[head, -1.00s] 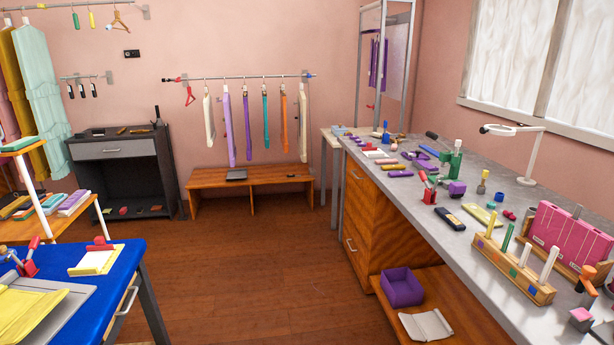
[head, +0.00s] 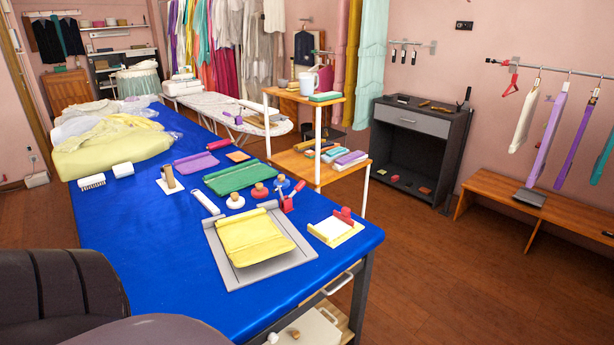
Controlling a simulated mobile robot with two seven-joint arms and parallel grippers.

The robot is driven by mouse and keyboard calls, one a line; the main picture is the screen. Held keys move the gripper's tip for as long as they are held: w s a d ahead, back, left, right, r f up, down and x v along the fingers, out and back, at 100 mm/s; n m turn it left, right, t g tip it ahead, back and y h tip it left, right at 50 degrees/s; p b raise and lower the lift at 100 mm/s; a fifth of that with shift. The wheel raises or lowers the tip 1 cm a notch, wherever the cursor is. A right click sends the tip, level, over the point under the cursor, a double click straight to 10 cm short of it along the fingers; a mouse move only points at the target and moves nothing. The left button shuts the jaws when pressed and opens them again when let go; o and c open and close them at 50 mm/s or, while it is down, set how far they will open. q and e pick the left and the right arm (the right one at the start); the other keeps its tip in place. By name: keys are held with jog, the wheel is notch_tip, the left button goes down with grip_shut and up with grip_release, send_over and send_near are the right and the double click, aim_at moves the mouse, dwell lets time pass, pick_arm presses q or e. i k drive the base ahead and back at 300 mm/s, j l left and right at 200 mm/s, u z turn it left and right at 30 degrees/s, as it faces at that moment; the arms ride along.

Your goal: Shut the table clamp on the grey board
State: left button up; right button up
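The grey board (head: 270,274) lies on the blue table near its right end. A folded yellow cloth (head: 252,238) lies on it. A clamp with a red handle (head: 291,198) stands at the board's back right corner. Its handle tilts up and to the right. I cannot tell from here whether its jaw touches the board. Neither of my grippers is in view.
The blue table (head: 160,258) has free room at the front left. Next to the board stand a yellow pad with a red block (head: 335,230), several round knobs and a green folded cloth (head: 238,177). A wooden shelf (head: 303,165) stands behind the table.

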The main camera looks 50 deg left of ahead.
aim_at(301, 183)
jog(key=i+l+u, duration=0.1)
jog(key=i, duration=2.5)
jog(key=i+u, duration=0.1)
jog(key=u, duration=0.3)
jog(key=i+u, duration=0.1)
jog(key=u, duration=0.75)
jog(key=l+u, duration=0.1)
jog(key=u, duration=1.3)
